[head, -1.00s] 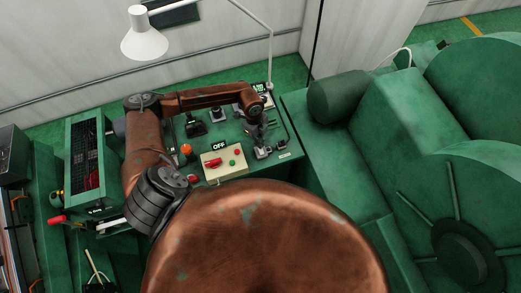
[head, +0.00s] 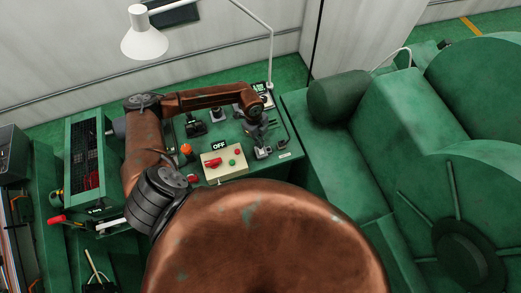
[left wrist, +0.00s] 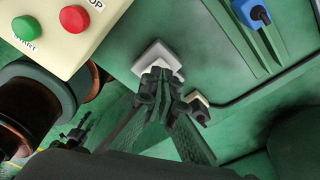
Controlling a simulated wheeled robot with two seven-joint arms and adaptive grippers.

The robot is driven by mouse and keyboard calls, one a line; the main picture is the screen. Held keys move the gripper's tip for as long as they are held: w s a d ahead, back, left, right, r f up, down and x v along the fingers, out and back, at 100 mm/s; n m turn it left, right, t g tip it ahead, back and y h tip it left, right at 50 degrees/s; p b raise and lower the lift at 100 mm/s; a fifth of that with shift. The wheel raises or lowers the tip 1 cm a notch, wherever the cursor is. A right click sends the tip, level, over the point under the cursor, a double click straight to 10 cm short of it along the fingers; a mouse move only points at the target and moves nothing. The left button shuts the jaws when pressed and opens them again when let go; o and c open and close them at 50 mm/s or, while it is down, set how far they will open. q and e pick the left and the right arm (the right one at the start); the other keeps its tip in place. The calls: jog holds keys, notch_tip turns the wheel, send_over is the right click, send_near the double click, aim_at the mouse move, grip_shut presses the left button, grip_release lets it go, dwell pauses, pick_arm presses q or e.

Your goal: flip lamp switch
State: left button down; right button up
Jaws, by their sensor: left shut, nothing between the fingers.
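The white lamp (head: 146,42) hangs over the panel on a thin pole that rises at the panel's back right. My left gripper (head: 262,143) reaches down to the right part of the green control panel (head: 236,132). In the left wrist view my left gripper (left wrist: 162,84) is shut and empty. Its fingertips are in front of a pale square switch plate (left wrist: 151,53) and hide part of it. I cannot tell whether they touch it. The plate also shows in the head view (head: 263,153). My right gripper is not in view.
A cream box (head: 224,166) with a red knob, buttons and an OFF sign stands left of the gripper. A small pale fitting (left wrist: 199,101) is beside the fingers. A blue-tipped lever (left wrist: 259,14) is farther off. Large green machinery (head: 400,120) stands at the right.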

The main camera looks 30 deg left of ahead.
pick_arm(q)
jog(key=shift+f, duration=0.45)
jog(key=shift+f+b, duration=0.4)
jog(key=shift+b, duration=0.05)
jog(key=shift+r, duration=0.1)
dwell(0.3)
jog(key=shift+r+p, duration=0.9)
notch_tip(320, 180, up, 3)
jog(key=p, duration=0.2)
jog(key=shift+r+p, duration=0.1)
jog(key=shift+p, duration=0.2)
jog(key=shift+r+p, duration=0.8)
jog(key=shift+r, duration=0.2)
jog(key=shift+f, duration=0.1)
